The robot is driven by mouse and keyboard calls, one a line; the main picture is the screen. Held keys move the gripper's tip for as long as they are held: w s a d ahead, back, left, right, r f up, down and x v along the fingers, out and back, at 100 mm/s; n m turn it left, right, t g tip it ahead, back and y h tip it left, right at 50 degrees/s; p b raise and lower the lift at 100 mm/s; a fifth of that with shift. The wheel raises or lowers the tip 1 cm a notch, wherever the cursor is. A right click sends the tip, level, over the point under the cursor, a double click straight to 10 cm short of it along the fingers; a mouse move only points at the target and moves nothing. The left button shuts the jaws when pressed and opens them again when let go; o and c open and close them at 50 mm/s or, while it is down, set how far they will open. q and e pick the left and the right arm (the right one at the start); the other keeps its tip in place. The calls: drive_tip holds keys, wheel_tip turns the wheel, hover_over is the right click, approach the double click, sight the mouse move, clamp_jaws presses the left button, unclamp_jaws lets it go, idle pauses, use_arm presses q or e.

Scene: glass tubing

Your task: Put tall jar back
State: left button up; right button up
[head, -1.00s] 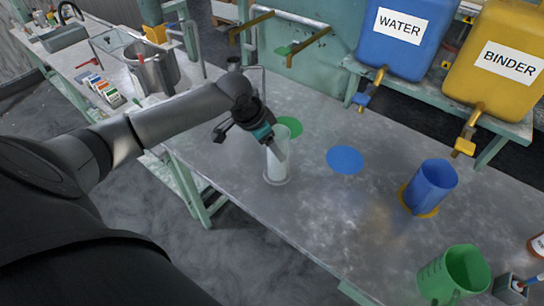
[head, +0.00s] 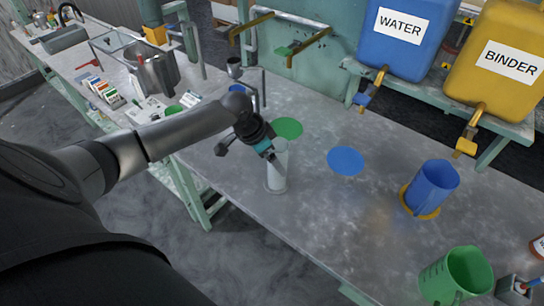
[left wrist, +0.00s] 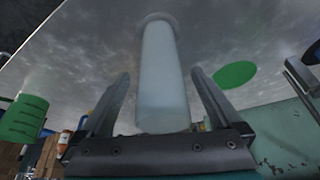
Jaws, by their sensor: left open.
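The tall jar (head: 278,172), a pale whitish cylinder, stands upright near the front edge of the grey metal table, with a wider round rim at its foot. In the left wrist view the tall jar (left wrist: 163,75) runs away from the gripper, its near end between the two fingers in the picture. My left gripper (left wrist: 165,98) is open, with clear gaps on both sides of the jar. In the head view my left gripper (head: 269,155) is at the jar's upper left side; its fingers are partly hidden. My right gripper is not in view.
A green disc (head: 288,128) and a blue disc (head: 345,161) lie bare on the table. A blue jug (head: 431,187) stands on a yellow disc at right; a green jug (head: 456,275) is at front right. WATER (head: 395,55) and BINDER (head: 500,95) tanks stand behind.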

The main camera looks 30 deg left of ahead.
use_arm(q)
drive_tip(key=p+v, duration=0.2)
drive_tip(key=v, duration=1)
drive_tip(key=shift+r, duration=0.2)
